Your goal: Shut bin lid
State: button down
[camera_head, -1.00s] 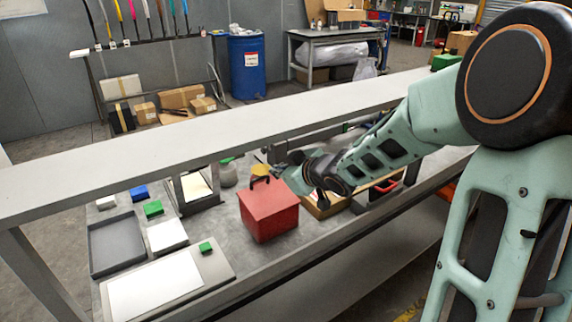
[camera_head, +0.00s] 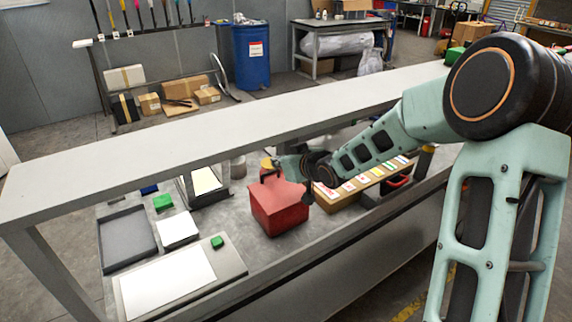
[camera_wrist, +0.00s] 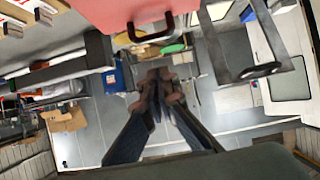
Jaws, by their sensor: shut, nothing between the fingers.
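The red bin (camera_head: 279,213) stands on the grey workbench in the head view. Its black handle (camera_head: 268,173) shows at the top, partly mixed with my gripper there. In the wrist view a pale red panel of the bin (camera_wrist: 113,14) fills the top edge, with the black handle (camera_wrist: 150,28) on it. My gripper (camera_wrist: 160,76) is shut and empty, with its fingertips below the handle in that picture. In the head view my gripper is at the back of the bin's top, largely hidden. I cannot tell how far the lid is open.
A long shelf (camera_head: 200,142) runs above the bench behind the bin. A carton with coloured labels (camera_head: 345,190) stands right of the bin. A dark tray (camera_head: 128,238), a white block (camera_head: 177,230) and a board (camera_head: 232,262) lie to the left.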

aim_at(274, 184)
jog(key=f, duration=0.1)
jog(key=w+f, duration=0.1)
jog(key=a+f, duration=0.1)
jog(key=shift+w+f, duration=0.15)
jog(key=shift+w, duration=0.2)
jog(key=shift+w+a+f, duration=0.1)
jog(key=shift+w+f, duration=0.1)
jog(key=shift+f, duration=0.4)
jog(key=shift+w+a+f+b, duration=0.25)
jog(key=shift+w+f+b, duration=0.1)
jog(key=shift+f+b, duration=0.45)
jog(key=shift+r, duration=0.3)
